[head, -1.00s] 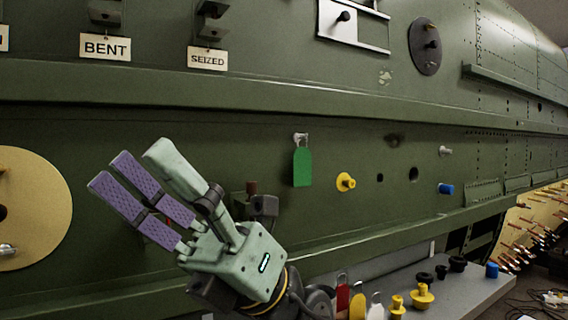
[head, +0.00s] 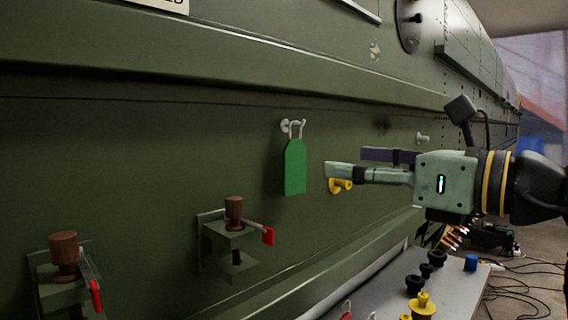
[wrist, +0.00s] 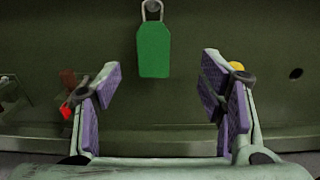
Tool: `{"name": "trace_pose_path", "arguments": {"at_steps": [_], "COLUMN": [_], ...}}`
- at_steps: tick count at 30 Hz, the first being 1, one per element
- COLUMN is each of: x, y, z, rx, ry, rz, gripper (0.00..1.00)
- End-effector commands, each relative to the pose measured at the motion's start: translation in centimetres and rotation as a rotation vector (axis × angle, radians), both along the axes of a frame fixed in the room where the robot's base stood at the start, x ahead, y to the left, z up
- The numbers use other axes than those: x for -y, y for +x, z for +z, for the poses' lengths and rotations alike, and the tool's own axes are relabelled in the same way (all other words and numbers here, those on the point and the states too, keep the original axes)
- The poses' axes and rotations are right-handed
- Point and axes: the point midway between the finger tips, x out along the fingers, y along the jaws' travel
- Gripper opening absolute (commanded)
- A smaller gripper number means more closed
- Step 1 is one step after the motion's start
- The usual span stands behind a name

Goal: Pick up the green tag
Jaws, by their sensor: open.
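The green tag (head: 295,167) hangs by a wire loop from a pale hook (head: 291,126) on the dark green fuselage wall. In the wrist view the tag (wrist: 153,49) hangs beyond the fingertips, between them and a little left of the middle. My gripper (head: 345,162) is to the right of the tag in the head view, its fingers pointing left toward it. In the wrist view my gripper (wrist: 160,72) is open, with purple pads apart and nothing between them. The tag is apart from the fingers.
A yellow knob (head: 338,186) is on the wall behind the fingers. Brown-topped clamps with red levers (head: 234,208) stick out below left of the tag. A grey bench (head: 385,290) below holds black, yellow and blue parts. The wall just left of the tag is clear.

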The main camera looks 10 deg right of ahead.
Motion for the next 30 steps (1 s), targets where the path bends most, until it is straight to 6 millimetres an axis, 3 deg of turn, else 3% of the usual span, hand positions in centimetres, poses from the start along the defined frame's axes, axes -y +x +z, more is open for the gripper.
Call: {"name": "trace_pose_path", "arguments": {"at_steps": [6, 21, 30], "x": [-2.1, -5.8, -6.0], "y": [2.8, 7.0, 7.4], "z": [-0.1, -0.2, -0.2], "rx": [-0.001, 0.001, 0.001], "ry": [0.001, 0.003, 0.003], "rz": [0.006, 0.008, 0.006], "gripper": [0.63, 0.63, 0.63]}}
